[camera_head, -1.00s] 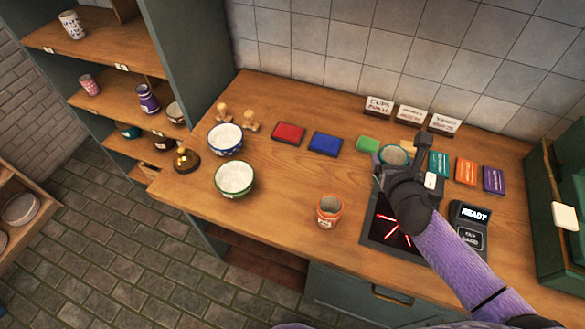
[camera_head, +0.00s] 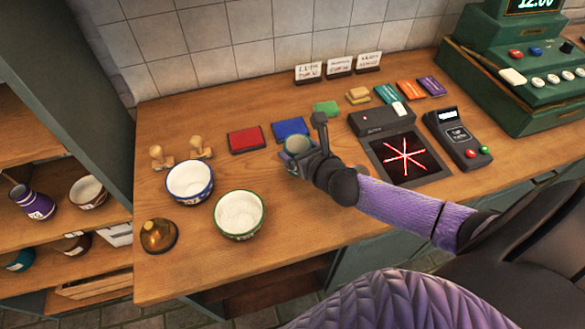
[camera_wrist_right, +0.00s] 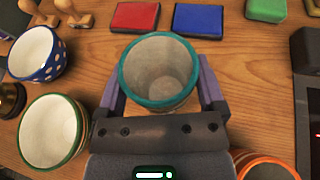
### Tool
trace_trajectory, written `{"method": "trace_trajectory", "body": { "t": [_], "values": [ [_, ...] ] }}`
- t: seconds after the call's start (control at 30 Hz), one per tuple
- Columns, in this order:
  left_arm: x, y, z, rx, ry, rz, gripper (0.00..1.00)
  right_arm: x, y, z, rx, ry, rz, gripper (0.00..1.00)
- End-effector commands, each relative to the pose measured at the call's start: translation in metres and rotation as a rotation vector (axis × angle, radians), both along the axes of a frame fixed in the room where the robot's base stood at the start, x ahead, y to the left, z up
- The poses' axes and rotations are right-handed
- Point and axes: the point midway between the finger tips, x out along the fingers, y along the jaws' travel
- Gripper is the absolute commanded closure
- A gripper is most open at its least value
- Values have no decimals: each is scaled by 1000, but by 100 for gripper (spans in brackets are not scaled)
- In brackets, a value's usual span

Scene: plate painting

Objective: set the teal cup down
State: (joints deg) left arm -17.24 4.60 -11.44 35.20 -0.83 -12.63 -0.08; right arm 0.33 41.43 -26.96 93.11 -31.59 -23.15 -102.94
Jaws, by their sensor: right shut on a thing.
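The teal cup (camera_head: 297,145) is a grey-white cup with a teal rim. My right gripper (camera_wrist_right: 160,88) is shut on it, one finger on each side, and the cup is upright with its empty inside showing in the right wrist view (camera_wrist_right: 158,70). It is over the counter (camera_head: 240,105), in front of the blue pad (camera_head: 291,129). I cannot tell whether its base touches the wood. My left gripper is not in view.
A blue-rimmed bowl (camera_head: 190,181) and a green-rimmed bowl (camera_head: 239,214) stand to the left, with a brass bell (camera_head: 158,236). Behind are a red pad (camera_head: 246,139) and a green pad (camera_head: 326,108). The lit scanner plate (camera_head: 409,156) and card terminal (camera_head: 457,138) are to the right.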

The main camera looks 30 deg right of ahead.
Motion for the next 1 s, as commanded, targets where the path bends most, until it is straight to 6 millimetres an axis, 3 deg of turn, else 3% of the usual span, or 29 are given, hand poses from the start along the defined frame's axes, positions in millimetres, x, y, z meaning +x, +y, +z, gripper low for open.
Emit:
{"method": "trace_trajectory", "body": {
  "t": [0.23,0.57,0.6,0.63,0.93,1.0],
  "values": [
    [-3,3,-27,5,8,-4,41,0,0,-45,3,2,-1,86],
    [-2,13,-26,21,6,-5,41,0,0,-45,-1,-1,0,86],
    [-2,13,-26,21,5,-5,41,0,0,-44,-1,0,0,6],
    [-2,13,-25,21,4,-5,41,0,0,-44,-1,-1,0,0],
    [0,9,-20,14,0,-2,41,0,0,-38,0,-1,0,0],
    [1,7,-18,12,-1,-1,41,-10,1,-36,0,2,2,0]
  ]
}}
